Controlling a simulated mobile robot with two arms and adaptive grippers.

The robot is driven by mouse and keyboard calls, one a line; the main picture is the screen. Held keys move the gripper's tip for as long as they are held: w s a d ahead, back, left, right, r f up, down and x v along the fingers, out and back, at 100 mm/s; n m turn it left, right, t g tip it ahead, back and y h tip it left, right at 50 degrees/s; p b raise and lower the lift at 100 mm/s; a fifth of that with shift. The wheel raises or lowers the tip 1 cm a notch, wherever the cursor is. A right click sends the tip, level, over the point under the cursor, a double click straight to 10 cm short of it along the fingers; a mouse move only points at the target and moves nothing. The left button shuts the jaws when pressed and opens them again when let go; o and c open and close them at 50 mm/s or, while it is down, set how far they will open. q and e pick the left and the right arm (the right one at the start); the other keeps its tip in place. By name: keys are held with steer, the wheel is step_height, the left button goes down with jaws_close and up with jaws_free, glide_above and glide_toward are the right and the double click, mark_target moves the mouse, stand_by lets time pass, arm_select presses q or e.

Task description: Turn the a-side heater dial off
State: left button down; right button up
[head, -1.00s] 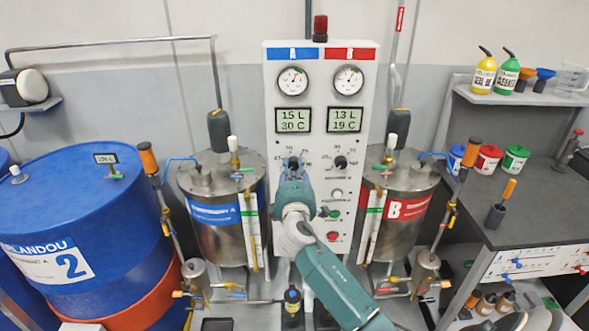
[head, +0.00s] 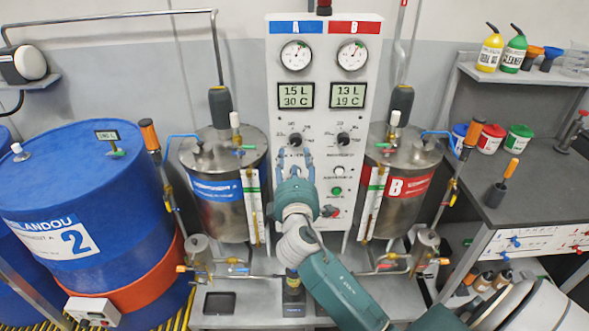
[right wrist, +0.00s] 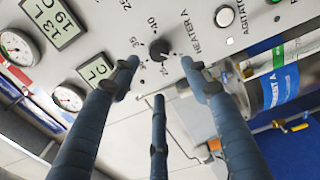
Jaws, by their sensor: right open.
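The a-side heater dial (head: 295,139) is a small black knob on the white panel, below the A readout of 15 L and 30 C. In the right wrist view the dial (right wrist: 159,50) sits beside the printed words HEATER A, with numbers around it; its exact setting is hard to read. My right gripper (head: 294,156) is open and empty, its fingers pointing at the panel just below the dial. In the right wrist view the open fingers (right wrist: 159,66) frame the dial without visibly gripping it. My left gripper is not in view.
The B-side dial (head: 343,140) is close on the right. The agitator knob (right wrist: 224,16) and green button (head: 336,191) are also near. Steel tanks A (head: 217,205) and B (head: 403,205) flank the panel. A blue drum (head: 120,190) stands left, a dark bench (head: 530,185) right.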

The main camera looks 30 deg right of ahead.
steer(key=v, duration=0.4)
steer(key=shift+w, duration=0.1)
stand_by(0.3)
steer(key=s+a+f+g+y+b, duration=0.1)
steer(key=a+f+g+y, duration=0.1)
steer(key=f, duration=1.1)
steer(key=a+f+g+y+b, duration=0.1)
steer(key=a+f+y+b, duration=0.1)
steer(key=f, duration=1.1)
steer(key=s+a+f+m+g+y+b, duration=0.1)
steer(key=s+a+f+g, duration=0.1)
steer(key=s+f, duration=0.65)
steer(key=s+a+f+m+g+y+b, duration=0.1)
steer(key=s+a+f+g+y, duration=0.15)
steer(key=f, duration=1.15)
steer(key=s+a+f+m+g+y+b, duration=0.1)
steer(key=s+a+f+m+g+b, duration=0.2)
steer(key=s+f, duration=1.6)
steer(key=s+f+m+g, duration=0.2)
steer(key=s+f, duration=0.1)
steer(key=s, duration=0.7)
steer(key=s+f+m+g, duration=0.2)
steer(key=s+f, duration=0.1)
steer(key=s, duration=0.7)
steer(key=shift+a+m+y, duration=0.3)
steer(key=shift+a+y, duration=0.05)
steer(key=shift+a, duration=0.05)
